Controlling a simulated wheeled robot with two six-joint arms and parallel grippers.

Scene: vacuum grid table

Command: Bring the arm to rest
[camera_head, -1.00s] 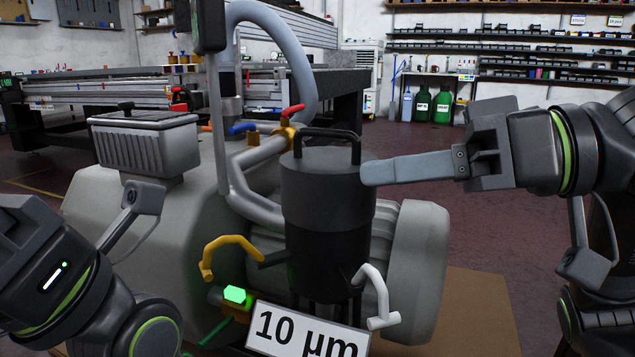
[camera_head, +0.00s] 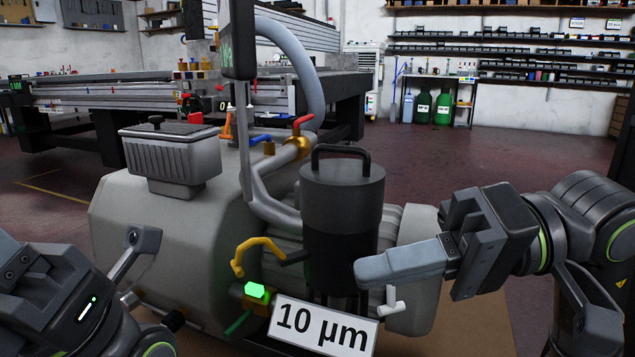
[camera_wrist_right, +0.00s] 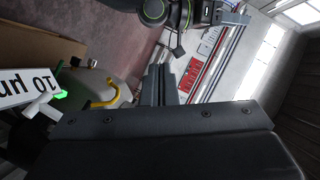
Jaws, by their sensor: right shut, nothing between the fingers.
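My right gripper (camera_head: 365,274) is shut and empty, its flat grey fingers pointing left in the head view. They overlap the lower right of the black filter canister (camera_head: 342,215) in the picture; I cannot tell how large the gap is. In the right wrist view its fingers (camera_wrist_right: 160,82) lie together with nothing between them. My left arm comes in at the lower left of the head view, with the dark body of its gripper (camera_head: 40,290) near the left edge.
A grey vacuum pump (camera_head: 160,240) fills the middle. It carries a yellow hooked handle (camera_head: 255,248), a red valve lever (camera_head: 303,120), a white lever (camera_head: 391,305) and a "10 µm" sign (camera_head: 322,328). Open floor (camera_head: 470,165) lies behind my right arm.

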